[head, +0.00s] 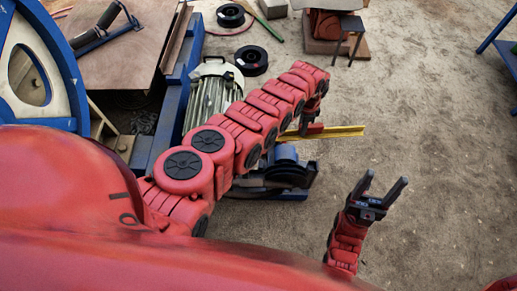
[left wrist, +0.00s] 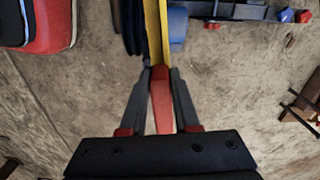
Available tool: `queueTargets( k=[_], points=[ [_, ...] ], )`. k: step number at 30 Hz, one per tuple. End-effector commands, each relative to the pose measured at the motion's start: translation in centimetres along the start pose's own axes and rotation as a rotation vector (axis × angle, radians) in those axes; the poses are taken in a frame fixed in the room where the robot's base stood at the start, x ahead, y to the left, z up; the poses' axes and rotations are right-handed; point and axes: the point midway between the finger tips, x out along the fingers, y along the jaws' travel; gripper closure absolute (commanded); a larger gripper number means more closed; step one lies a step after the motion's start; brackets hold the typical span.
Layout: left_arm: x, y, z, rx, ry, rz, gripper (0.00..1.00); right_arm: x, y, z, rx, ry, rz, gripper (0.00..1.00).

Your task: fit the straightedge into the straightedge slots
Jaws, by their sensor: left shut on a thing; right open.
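The straightedge is a long yellow bar (head: 345,131) with a red grip part; it also shows in the left wrist view (left wrist: 155,30), running up out of the picture. My left gripper (left wrist: 161,74) is shut on the red part, with one finger on each side. In the head view my left gripper (head: 312,118) is partly hidden by its own arm, and the bar sticks out to its right above the ground. My right gripper (head: 383,190) is open and empty, below and right of the straightedge. I cannot make out the straightedge slots.
A blue-grey cylinder on a dark base (head: 285,153) lies just below the straightedge. A ribbed motor (head: 212,98) and a blue frame (head: 178,85) stand left. Black spools (head: 251,60) and a stool (head: 352,25) are behind. Sandy ground (head: 440,140) at right is clear.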

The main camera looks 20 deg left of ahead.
Motion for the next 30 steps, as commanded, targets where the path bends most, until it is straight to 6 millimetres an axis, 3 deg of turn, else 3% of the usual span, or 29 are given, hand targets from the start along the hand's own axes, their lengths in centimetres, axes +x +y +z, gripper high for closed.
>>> queueTargets(
  k=[10,23,30],
  points=[
    [2.5,0.2,1.6,0.044,0.006,-0.004,1.00,-1.9,-0.1,0.3,0.000,0.000,0.000,0.37],
    [5.8,0.7,5.2,0.093,-0.002,-0.002,1.00,-4.2,-0.2,0.7,0.000,0.000,0.000,0.37],
    [8.9,0.9,9.9,0.108,-0.008,-0.003,1.00,-6.6,-0.3,1.1,0.000,0.000,0.000,0.37]
  ],
)
